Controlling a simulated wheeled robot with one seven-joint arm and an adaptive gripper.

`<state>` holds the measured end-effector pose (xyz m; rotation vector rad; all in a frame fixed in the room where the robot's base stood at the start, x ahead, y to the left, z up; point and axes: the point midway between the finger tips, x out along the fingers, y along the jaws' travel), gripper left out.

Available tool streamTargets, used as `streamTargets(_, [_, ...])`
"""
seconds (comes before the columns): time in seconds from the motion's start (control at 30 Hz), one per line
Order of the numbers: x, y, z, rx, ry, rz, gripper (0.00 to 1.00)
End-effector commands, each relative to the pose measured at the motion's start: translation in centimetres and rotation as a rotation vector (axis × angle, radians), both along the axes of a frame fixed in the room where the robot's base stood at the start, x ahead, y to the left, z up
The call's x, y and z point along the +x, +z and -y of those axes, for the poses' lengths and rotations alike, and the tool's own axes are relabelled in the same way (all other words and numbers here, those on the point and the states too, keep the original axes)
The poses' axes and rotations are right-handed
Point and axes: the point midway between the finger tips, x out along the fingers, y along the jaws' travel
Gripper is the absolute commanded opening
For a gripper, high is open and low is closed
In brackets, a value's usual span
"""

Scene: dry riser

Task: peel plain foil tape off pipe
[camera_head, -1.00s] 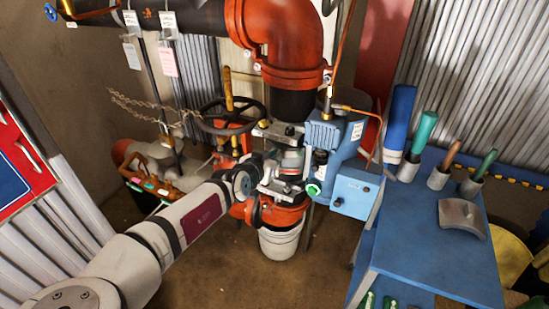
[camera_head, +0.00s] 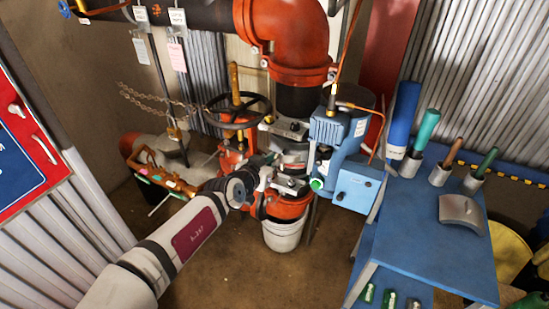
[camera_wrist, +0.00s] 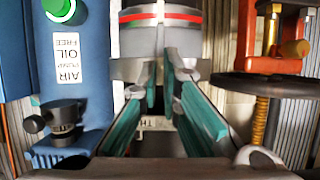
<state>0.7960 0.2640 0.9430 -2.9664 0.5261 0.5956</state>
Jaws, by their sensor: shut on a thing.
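The upright pipe section (camera_head: 294,160) stands below the big red elbow, with metal clamps above and below. In the wrist view the grey pipe (camera_wrist: 160,38) has a red stripe and a silvery band (camera_wrist: 203,69) that looks like the foil tape. My gripper (camera_head: 266,178) is at the front left of this pipe section. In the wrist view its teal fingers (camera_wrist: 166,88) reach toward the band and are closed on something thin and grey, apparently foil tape. The fingertips and the grip itself are partly hidden, and the tape's loose edge is not clear.
A blue pump (camera_head: 345,140) stands close on the right of the pipe. A red valve with a black handwheel (camera_head: 238,112) is on the left. A white bucket (camera_head: 284,236) stands below. A blue table (camera_head: 425,245) with tools is at right. The floor in front is clear.

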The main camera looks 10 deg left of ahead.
Motion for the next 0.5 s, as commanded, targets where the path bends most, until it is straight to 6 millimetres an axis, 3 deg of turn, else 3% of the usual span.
streamTargets(0.5, [-3.5,0.3,-1.5,-0.007,0.009,0.009,0.00])
